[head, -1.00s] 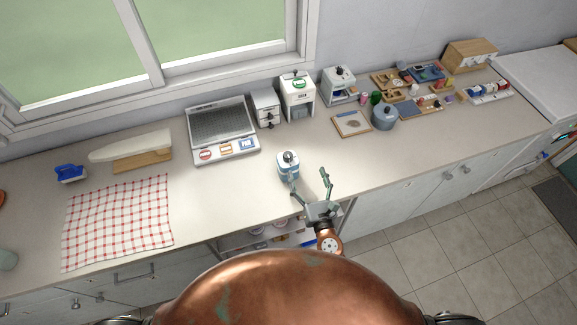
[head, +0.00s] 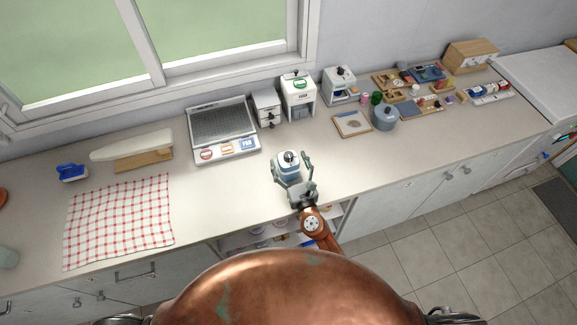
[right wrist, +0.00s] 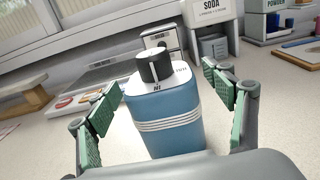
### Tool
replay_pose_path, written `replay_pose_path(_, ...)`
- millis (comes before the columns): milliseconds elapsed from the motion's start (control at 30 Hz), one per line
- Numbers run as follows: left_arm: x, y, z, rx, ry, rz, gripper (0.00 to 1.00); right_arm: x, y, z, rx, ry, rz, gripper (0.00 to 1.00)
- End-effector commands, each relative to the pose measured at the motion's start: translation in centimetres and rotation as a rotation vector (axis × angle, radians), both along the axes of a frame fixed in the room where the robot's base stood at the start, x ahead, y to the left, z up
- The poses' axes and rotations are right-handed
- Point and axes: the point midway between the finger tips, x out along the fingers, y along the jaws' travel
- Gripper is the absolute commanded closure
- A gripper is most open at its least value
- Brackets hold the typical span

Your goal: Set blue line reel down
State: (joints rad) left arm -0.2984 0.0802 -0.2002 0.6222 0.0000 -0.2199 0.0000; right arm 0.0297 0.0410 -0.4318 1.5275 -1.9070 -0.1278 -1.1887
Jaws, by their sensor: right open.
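The blue line reel (head: 288,167) appears to be the blue, box-shaped item with a white top and black knob, upright on the counter. In the right wrist view the reel (right wrist: 165,115) fills the middle, with white bands around its blue side. My right gripper (head: 292,172) is open, its green-padded fingers on either side of the reel. In the right wrist view a gap shows between the reel and each finger. The reel's lower front is hidden by the gripper's palm. My left gripper is not in view.
A grey-and-white tray unit (head: 224,130) and white dispensers (head: 298,95) stand behind the reel. A framed board (head: 352,124) and a grey-blue pot (head: 384,117) are to the right. A checked cloth (head: 118,222) lies left. Counter beside the reel is clear.

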Motion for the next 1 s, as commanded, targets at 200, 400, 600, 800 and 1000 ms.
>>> replay_pose_path(200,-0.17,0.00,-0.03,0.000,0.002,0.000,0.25,-0.02,-0.03,0.00,0.000,0.000,0.000,0.36)
replay_pose_path(400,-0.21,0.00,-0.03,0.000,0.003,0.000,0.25,-0.03,-0.04,-0.01,0.000,0.000,0.000,0.49)
replay_pose_path(600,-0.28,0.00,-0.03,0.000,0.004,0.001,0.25,-0.04,-0.04,-0.01,0.000,0.000,0.000,0.63)
replay_pose_path(800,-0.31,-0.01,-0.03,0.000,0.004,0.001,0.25,-0.04,-0.04,-0.01,0.000,0.000,0.000,0.77)
replay_pose_path(1000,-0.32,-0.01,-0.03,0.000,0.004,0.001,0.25,-0.01,-0.03,0.10,0.001,-0.002,-0.001,0.85)
